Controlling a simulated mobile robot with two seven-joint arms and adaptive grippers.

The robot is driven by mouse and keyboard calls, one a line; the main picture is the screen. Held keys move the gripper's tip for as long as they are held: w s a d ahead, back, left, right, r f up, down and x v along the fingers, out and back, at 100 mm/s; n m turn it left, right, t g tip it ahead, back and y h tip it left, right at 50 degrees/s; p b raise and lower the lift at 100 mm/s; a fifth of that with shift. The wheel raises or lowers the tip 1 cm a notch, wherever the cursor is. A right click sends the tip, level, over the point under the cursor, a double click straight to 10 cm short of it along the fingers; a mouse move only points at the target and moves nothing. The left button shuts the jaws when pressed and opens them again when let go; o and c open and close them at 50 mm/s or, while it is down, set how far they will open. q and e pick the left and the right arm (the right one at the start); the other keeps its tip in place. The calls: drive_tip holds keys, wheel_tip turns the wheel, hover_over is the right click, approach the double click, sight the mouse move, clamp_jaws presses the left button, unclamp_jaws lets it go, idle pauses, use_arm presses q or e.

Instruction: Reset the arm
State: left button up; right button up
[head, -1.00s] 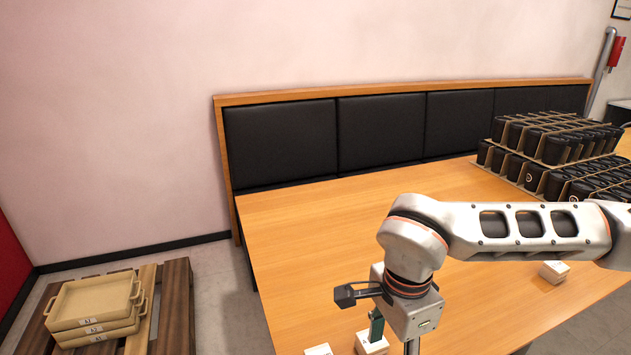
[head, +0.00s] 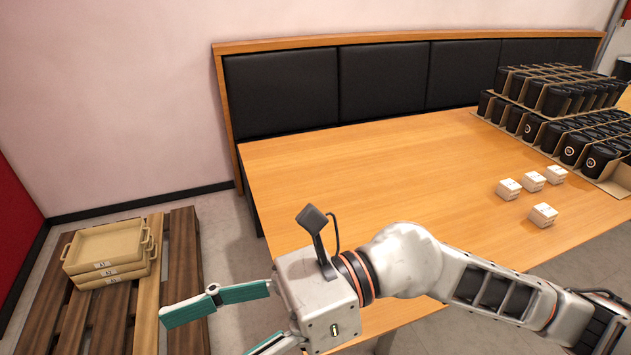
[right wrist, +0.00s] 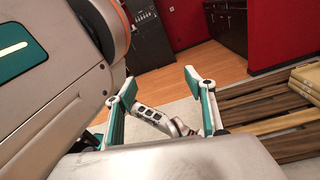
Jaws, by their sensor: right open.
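My right arm comes in from the right across the front of the table in the head view. Its right gripper (head: 205,338) points left beyond the table's left front edge, over the floor. The teal fingers are spread, with nothing between them; one finger is partly cut off by the bottom edge. In the right wrist view the same gripper (right wrist: 159,82) shows two spread fingers, with a grey link with holes visible beyond and between them. My left gripper is not seen.
The wooden table (head: 400,170) is largely clear in its middle. Several small white boxes (head: 543,215) stand at its right, near cardboard carriers of black cups (head: 572,148). A pallet (head: 181,255) with stacked tan trays (head: 108,248) lies on the floor at left.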

drive_tip(key=w+d+r+m+t+y, duration=0.1)
drive_tip(key=w+r+m+t+y, duration=0.25)
drive_tip(key=r+m+y, duration=0.4)
drive_tip(key=w+d+r+m+t, duration=0.55)
drive_tip(key=w+m+t, duration=0.35)
drive_tip(key=t, duration=0.2)
drive_tip(key=w+d+f+m+t+h, duration=0.65)
drive_tip(key=d+m+h, duration=0.35)
drive_tip(key=m, duration=0.2)
drive_tip(key=w+d+f+m+t+h, duration=0.7)
drive_tip(key=d+m+h, duration=0.25)
drive_tip(key=m, duration=0.25)
drive_tip(key=s+d+f+m+g+h, duration=0.2)
drive_tip(key=d+f+m+g+h, duration=0.15)
drive_tip(key=d+f, duration=0.45)
drive_tip(key=s+d+f+m+g+h, duration=0.2)
drive_tip(key=d+f+g+h, duration=0.3)
drive_tip(key=f, duration=0.6)
drive_tip(key=s+d+f+m+g, duration=0.3)
drive_tip(key=s+d+f+g, duration=0.55)
drive_tip(key=s+f, duration=0.65)
drive_tip(key=a+f+m+t+y+p, duration=0.1)
drive_tip(key=a+f+m+t+y, duration=0.2)
drive_tip(key=a+f+t+y, duration=0.3)
drive_tip(key=a+f+y, duration=0.1)
drive_tip(key=a+f, duration=0.3)
drive_tip(key=a, duration=0.4)
drive_tip(key=shift+w+a+f, duration=0.3)
drive_tip(key=shift+w+f, duration=0.05)
drive_tip(key=shift+w, duration=0.05)
